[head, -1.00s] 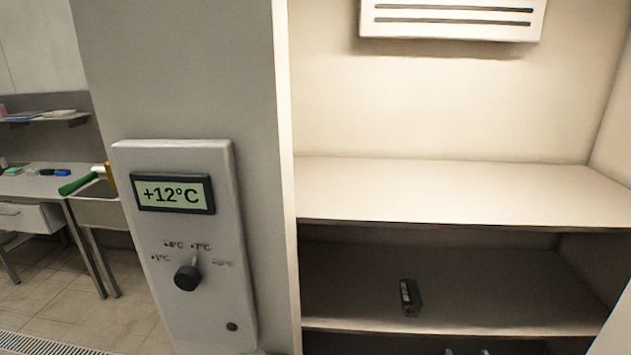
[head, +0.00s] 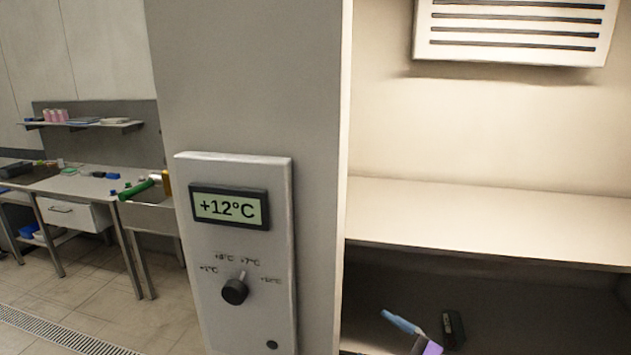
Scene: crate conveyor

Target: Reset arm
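My gripper (head: 404,323) shows only in part at the bottom edge of the head view, in front of the lower shelf opening. A light-blue, finger-like part points up and left, with a dark and purple part (head: 432,347) beside it.
A control panel (head: 240,320) on the grey pillar reads +12°C and has a black knob (head: 235,291). The upper shelf (head: 500,220) is bare under a slatted vent (head: 515,28). A sink (head: 150,215) and worktable (head: 75,187) stand at left.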

